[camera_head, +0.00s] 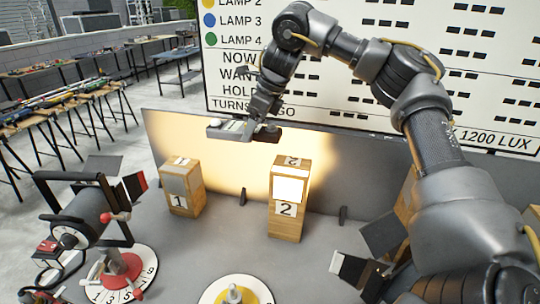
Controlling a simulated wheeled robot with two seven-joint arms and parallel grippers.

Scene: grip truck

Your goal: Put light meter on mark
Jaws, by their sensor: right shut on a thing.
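My right gripper (247,130) hangs from the bent arm in front of the lit backdrop, above and between the two wooden blocks. It is shut on a small grey and dark object, which I take to be the light meter (229,130); at this size I cannot clearly separate it from the fingers. The held object is in the air, apart from both blocks. Wooden block 1 (182,187) stands on the left. Wooden block 2 (290,198) stands nearer the middle, with a bright white front panel and a marked top. My left gripper is out of view.
A black lamp (80,215) with a numbered red dial (122,272) stands at left. A yellow dial (237,291) lies at the bottom edge. The grey backdrop (370,165) stands behind the blocks, below a large lamp board (230,75). Another lamp's flaps (352,270) show at right.

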